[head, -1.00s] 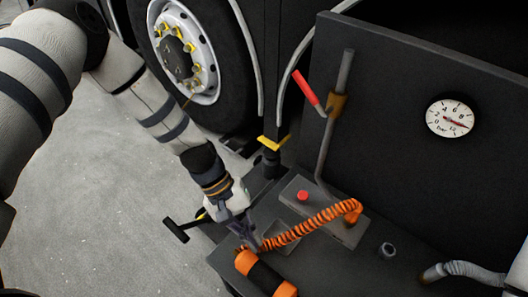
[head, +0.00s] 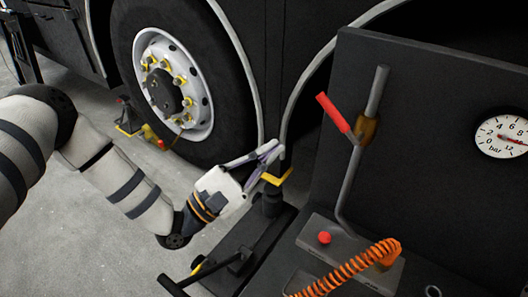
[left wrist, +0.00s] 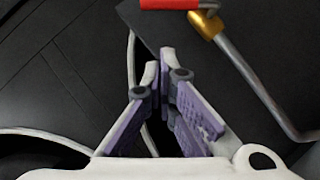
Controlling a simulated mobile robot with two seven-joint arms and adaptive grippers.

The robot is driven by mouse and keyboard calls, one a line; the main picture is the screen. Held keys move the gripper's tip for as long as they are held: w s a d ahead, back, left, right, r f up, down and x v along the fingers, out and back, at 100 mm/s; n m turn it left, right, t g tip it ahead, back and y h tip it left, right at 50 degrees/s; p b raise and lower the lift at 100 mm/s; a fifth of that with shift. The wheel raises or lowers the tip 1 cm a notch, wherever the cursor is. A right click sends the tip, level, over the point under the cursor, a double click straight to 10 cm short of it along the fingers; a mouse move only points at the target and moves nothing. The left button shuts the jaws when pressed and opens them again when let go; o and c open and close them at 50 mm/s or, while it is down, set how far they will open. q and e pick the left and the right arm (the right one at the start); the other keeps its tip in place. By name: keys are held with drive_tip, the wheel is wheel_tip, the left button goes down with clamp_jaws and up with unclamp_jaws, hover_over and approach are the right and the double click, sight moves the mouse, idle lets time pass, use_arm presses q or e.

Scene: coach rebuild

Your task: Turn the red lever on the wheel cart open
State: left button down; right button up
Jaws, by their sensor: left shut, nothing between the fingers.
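The red lever (head: 333,114) sits on a brass valve (head: 367,130) on a grey upright pipe (head: 377,90) in the head view. It slants up and to the left from the valve. In the left wrist view the red lever (left wrist: 168,4) shows at the top edge, beside the brass valve (left wrist: 205,22), partly cut off. My left gripper (head: 275,150) is shut and empty. It is to the left of the lever and a little lower in the head view, apart from it. My right gripper is not in view.
A truck wheel (head: 172,85) with yellow nut markers stands behind my left arm. A yellow-topped jack (head: 277,177) is just below my left gripper. The cart's dark back panel (head: 430,140) carries a gauge (head: 505,135). A red button (head: 324,238) and orange coiled hose (head: 350,268) are lower down.

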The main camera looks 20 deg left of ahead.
use_arm(q)
drive_tip(key=w+d+r+p, duration=0.1)
drive_tip(key=w+d+r, duration=0.3)
drive_tip(key=d+r, duration=0.1)
drive_tip(key=shift+w+d+r+p, duration=0.15)
drive_tip(key=shift+w+d+p, duration=0.05)
drive_tip(key=shift+p, duration=0.2)
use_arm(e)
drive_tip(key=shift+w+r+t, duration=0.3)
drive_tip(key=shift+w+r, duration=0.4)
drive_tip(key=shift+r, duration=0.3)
use_arm(q)
drive_tip(key=shift+r+m+g+h+p, duration=0.3)
drive_tip(key=shift+r+m+p, duration=0.1)
drive_tip(key=shift+m, duration=0.2)
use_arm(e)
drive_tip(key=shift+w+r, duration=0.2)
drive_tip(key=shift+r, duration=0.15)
use_arm(q)
drive_tip(key=shift+d+r+m+g, duration=0.1)
drive_tip(key=shift+r+m+g, duration=0.2)
drive_tip(key=shift+m, duration=0.2)
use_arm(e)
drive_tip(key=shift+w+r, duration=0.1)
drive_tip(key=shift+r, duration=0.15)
